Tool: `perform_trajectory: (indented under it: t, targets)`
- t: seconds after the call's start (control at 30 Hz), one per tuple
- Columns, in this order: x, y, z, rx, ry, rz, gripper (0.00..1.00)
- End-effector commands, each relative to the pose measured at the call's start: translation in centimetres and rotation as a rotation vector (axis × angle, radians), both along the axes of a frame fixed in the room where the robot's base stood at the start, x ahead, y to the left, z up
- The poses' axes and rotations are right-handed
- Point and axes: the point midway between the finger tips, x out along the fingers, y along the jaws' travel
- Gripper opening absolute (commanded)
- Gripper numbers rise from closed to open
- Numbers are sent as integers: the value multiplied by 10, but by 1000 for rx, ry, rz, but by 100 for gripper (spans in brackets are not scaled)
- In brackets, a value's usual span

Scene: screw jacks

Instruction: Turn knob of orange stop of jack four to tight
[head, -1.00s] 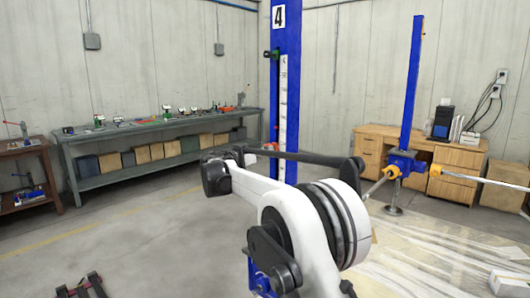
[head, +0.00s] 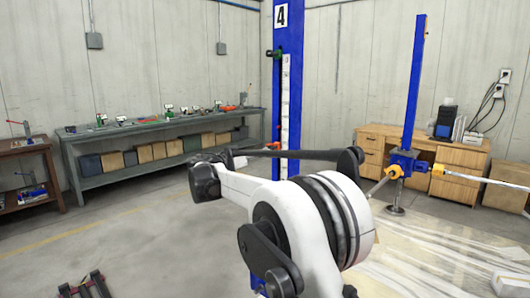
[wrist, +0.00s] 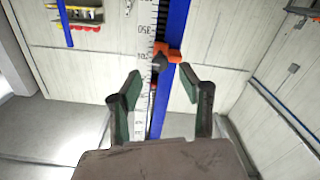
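Jack four is a tall blue column (head: 293,100) marked with a 4 plate and a white scale strip in the head view. In the wrist view, the column (wrist: 176,22) runs down between my fingers. The orange stop (wrist: 172,53) sits on it, a little beyond my fingertips. Its dark knob (wrist: 158,63) is on the side facing me. My gripper (wrist: 162,88) is open, its two green-padded fingers apart on either side of the column, with nothing between the pads touching them.
A small green stop (head: 274,54) sits higher on the column. A grey workbench (head: 160,129) with tools stands at the back left. A wooden desk (head: 455,158) and another blue jack (head: 405,160) stand at the right. The floor at left is mostly clear.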

Motion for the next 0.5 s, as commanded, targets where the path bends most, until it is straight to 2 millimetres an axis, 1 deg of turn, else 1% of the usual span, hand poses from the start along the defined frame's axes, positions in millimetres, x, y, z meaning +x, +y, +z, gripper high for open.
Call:
perform_trajectory:
  t: [0.03,0.2,0.33,0.5]
  targets:
    - [-9,8,0,0,0,2,39]
    - [-34,26,0,0,0,1,39]
    - [-46,36,0,0,0,1,39]
    - [-54,41,0,0,0,0,39]
